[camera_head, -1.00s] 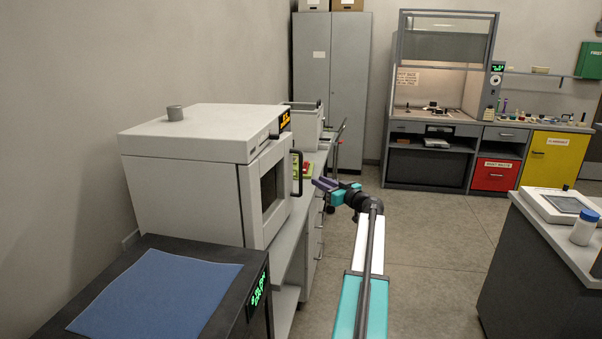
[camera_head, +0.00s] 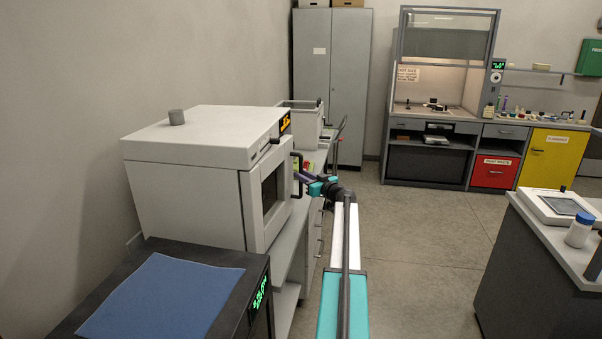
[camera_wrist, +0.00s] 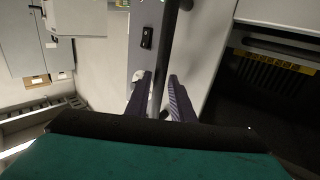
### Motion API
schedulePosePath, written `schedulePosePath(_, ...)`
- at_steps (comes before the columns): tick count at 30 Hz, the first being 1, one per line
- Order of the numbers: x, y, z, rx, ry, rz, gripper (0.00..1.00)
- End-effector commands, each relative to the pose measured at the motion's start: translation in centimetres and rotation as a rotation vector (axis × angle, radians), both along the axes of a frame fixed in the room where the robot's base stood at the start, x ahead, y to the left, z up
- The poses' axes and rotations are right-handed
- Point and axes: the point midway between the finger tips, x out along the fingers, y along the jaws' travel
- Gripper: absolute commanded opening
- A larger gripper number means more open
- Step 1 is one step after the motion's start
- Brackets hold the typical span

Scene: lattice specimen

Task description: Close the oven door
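The oven (camera_head: 185,185) is a white box on the bench at left, its front facing right. Its door (camera_head: 252,205) has a dark window (camera_head: 270,187) and a dark upright handle (camera_head: 298,173). The door lies close to the body; I cannot tell whether a small gap remains. My gripper (camera_head: 300,177) is beside the handle. In the wrist view, my gripper's purple fingers (camera_wrist: 163,92) are apart, with the dark handle bar (camera_wrist: 170,45) running between them. Contact is not clear.
A dark-topped unit with a blue mat (camera_head: 160,295) stands in front of the oven. Bench drawers (camera_head: 313,225) lie below the handle. A counter with a scale (camera_head: 556,207) stands at right. The floor (camera_head: 420,240) between is clear.

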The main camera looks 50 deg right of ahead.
Motion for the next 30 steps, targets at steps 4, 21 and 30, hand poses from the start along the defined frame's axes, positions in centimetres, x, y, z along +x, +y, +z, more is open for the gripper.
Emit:
schedulePosePath(4,1.02,-0.33,0.07,0.0,0.0,-0.001,0.22)
schedulePosePath(21,1.37,-0.34,-0.01,-0.001,0.0,-0.001,0.0)
schedulePosePath(30,1.51,-0.31,-0.09,-0.001,0.0,-0.001,0.0)
